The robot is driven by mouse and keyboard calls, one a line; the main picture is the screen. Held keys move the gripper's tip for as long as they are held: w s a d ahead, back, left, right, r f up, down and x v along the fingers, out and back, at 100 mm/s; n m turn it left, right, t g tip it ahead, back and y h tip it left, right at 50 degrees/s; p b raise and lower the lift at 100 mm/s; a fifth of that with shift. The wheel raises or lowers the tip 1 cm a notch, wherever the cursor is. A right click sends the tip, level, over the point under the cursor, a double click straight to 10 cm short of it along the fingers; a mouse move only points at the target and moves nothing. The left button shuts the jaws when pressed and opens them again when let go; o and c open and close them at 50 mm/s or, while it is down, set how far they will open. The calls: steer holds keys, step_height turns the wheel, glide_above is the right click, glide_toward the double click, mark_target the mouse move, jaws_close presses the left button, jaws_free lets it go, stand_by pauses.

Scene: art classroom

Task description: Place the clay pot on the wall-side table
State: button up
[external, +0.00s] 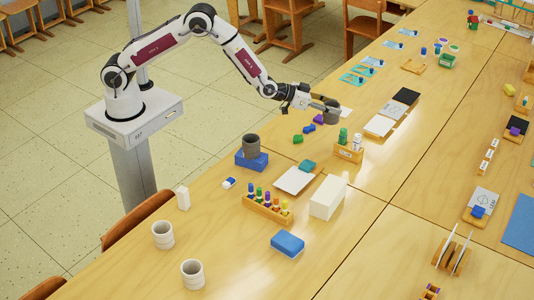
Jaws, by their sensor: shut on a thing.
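A small dark grey round pot (333,117), which looks like the clay pot, is at the end of my arm. My gripper (324,106) is shut on it, and the fingers hide part of it. The pot is over the long wooden table (215,215), just beyond the blue and purple blocks. I cannot tell whether it touches the tabletop. A second row of tables (440,185) adjoins on the right. No wall shows, so I cannot tell which table is the wall-side one.
A dark grey cup (251,146) stands on a blue box (250,161). Two pale cups (162,235) (192,274) stand at the near end. A bottle rack (348,152), a marker rack (268,209) and a white box (328,198) stand nearby. Bare wood lies right of the white box.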

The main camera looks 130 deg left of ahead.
mark_target(330, 120)
steer(key=shift+f, duration=3.1)
steer(key=shift+f, duration=0.1)
steer(key=shift+f, duration=1.8)
steer(key=shift+f, duration=0.1)
steer(key=o, duration=1.2)
steer(key=shift+d, duration=0.1)
